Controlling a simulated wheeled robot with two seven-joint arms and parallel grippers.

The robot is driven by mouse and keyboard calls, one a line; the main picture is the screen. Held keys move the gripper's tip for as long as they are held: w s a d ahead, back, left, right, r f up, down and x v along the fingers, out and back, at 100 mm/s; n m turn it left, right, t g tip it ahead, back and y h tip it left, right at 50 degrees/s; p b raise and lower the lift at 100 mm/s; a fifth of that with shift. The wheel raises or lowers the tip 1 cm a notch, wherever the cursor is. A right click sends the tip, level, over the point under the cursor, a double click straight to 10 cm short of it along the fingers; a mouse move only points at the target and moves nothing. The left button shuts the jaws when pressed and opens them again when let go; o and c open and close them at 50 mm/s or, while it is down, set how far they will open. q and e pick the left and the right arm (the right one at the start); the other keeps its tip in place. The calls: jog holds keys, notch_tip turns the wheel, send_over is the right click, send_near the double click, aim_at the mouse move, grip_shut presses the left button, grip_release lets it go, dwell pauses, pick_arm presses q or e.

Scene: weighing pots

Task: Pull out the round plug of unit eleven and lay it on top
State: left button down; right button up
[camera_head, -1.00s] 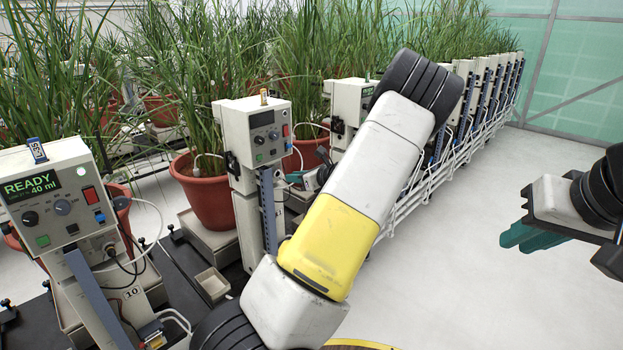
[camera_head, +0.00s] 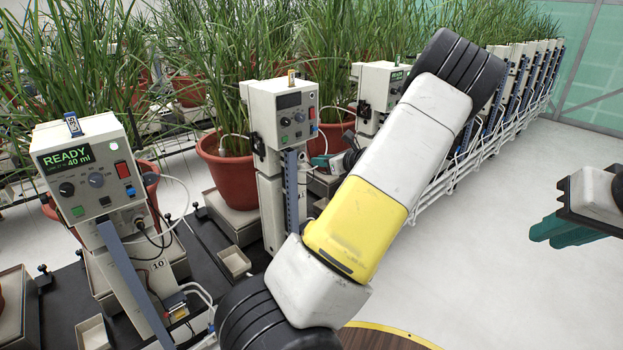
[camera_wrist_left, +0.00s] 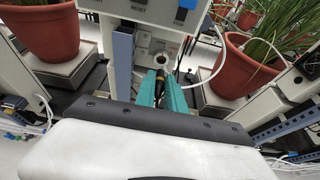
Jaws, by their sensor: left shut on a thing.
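Unit 10 (camera_head: 84,165) stands at the left with a lit READY screen and loose cables. Red pots (camera_head: 228,172) with tall grass stand behind the units. A small tray (camera_head: 234,263) lies between the units. White cables run near the gripper. The floor at the right is clear.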

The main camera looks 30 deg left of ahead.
pick_arm(q)
jog(key=s+d, duration=0.2)
jog(key=d, duration=0.2)
notch_tip(320, 180, up, 36)
jog(key=n+h, duration=0.6)
jog(key=h, duration=0.6)
send_over(262, 85)
jog(key=shift+t, duration=0.3)
jog(key=shift+s+d+f, duration=0.1)
jog(key=shift+s+f, duration=0.05)
jog(key=shift+f, duration=4.1)
jog(key=c, duration=1.3)
grip_release()
